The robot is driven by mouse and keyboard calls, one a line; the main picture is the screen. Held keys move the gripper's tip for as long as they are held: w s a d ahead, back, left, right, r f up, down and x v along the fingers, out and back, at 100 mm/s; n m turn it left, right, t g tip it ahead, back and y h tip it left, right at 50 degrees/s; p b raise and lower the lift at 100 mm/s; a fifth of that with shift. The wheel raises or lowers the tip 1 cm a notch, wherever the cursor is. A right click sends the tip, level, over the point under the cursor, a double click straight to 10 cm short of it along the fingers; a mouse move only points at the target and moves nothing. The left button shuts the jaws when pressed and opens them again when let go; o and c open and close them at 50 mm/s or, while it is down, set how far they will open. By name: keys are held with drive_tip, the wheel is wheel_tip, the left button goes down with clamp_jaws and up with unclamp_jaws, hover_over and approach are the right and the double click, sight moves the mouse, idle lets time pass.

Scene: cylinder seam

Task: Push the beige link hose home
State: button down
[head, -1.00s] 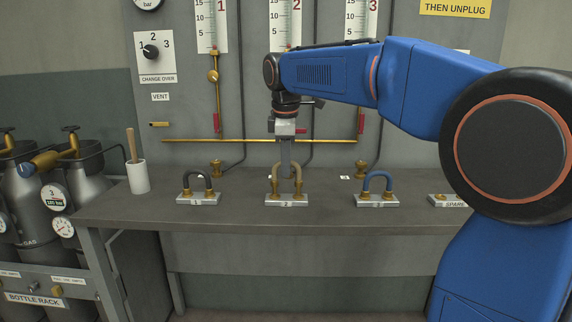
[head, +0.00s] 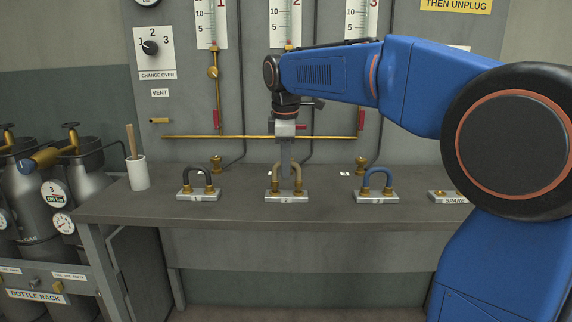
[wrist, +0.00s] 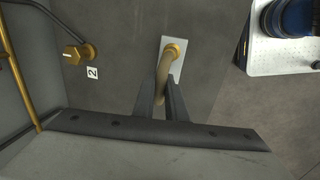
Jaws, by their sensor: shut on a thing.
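The beige link hose (head: 297,174) is a short arch over the plate marked 2 (head: 286,198) on the bench. Its ends are at the brass fittings there. My gripper (head: 285,174) points down from above and is shut on the hose near its arch. In the wrist view the two fingers (wrist: 163,95) close on either side of the hose (wrist: 162,70), and one brass fitting (wrist: 174,50) shows beyond. The near end is hidden by the fingers, and I cannot tell how deep either end sits.
A black link hose (head: 198,174) on plate 1 is to the left. A blue link hose (head: 376,175) on plate 3 is to the right, with a spare plate (head: 450,196) beyond. A white cup (head: 138,175) stands at the bench's left. Brass piping (head: 255,137) runs behind.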

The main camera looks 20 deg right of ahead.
drive_tip(key=shift+f, duration=0.8)
idle(0.5)
drive_tip(key=c, duration=1.7)
unclamp_jaws()
drive_tip(key=shift+r, duration=0.1)
drive_tip(key=s+a+r, duration=0.1)
drive_tip(key=s+r, duration=0.2)
drive_tip(key=r, duration=1.3)
drive_tip(key=s+d+f+m+t, duration=0.1)
drive_tip(key=s+f+m, duration=0.3)
drive_tip(key=s+f, duration=0.6)
drive_tip(key=s+d+f+m+t, duration=0.1)
drive_tip(key=s+d+f+m, duration=0.3)
drive_tip(key=s+f, duration=0.6)
drive_tip(key=s+d+f+m, duration=0.3)
drive_tip(key=s+f+m, duration=0.3)
drive_tip(key=s+f, duration=0.4)
drive_tip(key=shift+s+f+t+y, duration=0.15)
drive_tip(key=shift+f+t, duration=0.05)
drive_tip(key=shift+f, duration=1.1)
drive_tip(key=shift+s+f+t+y, duration=0.1)
drive_tip(key=shift+f+t+y, duration=0.1)
drive_tip(key=shift+f, duration=1.1)
